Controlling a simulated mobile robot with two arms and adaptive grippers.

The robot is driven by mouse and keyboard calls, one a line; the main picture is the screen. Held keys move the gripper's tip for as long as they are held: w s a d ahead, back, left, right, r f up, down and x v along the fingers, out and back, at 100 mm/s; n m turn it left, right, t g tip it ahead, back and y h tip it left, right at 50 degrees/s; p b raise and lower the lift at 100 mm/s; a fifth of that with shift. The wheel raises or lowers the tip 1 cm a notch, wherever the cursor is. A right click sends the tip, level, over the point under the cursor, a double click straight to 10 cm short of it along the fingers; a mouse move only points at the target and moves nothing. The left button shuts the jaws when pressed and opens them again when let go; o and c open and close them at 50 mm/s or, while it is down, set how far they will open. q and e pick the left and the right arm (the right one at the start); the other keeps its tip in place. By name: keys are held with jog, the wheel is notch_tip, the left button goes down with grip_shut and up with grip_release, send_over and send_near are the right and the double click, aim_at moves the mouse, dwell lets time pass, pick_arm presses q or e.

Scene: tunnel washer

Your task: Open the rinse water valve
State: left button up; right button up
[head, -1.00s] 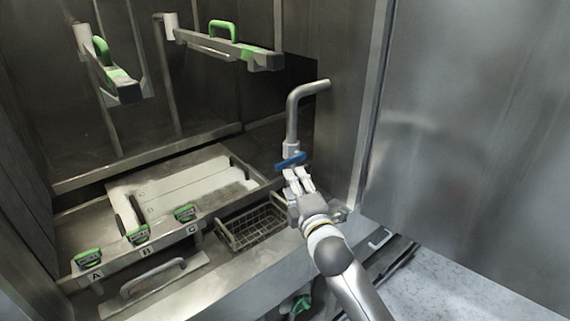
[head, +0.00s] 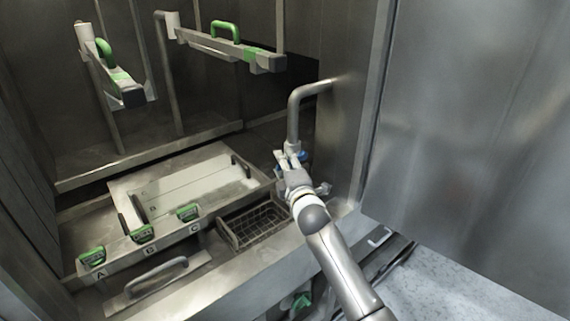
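The rinse water valve sits on a bent metal pipe (head: 295,112) that comes out of the right wall of the washer. My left gripper is not in view.
A wire basket (head: 252,226) is set in the ledge left of my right arm. A tray with green-handled clips (head: 143,233) marked A, B and C lies further left. Two spray arms with green handles (head: 226,30) hang above. A metal panel (head: 470,130) stands at right.

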grip_shut()
dwell(0.3)
jog(key=shift+f+n+b, duration=0.3)
jog(key=shift+f+b, duration=0.05)
jog(key=shift+b, duration=0.3)
jog(key=shift+w+d+f+n+t+y+b, duration=0.15)
jog(key=shift+f+n+t+y+b, duration=0.3)
jog(key=shift+n+b, duration=1.15)
jog(key=shift+w+d+f+n+t+y+b, duration=0.15)
jog(key=shift+f+n+b, duration=0.55)
jog(key=shift+b, duration=1.75)
jog(key=shift+w+d+f+n+t+y+b, duration=0.15)
jog(key=shift+f+n+t+y+b, duration=0.3)
jog(key=shift+n+b, duration=1.15)
jog(key=shift+d+m+b, duration=0.1)
jog(key=shift+m+b, duration=0.3)
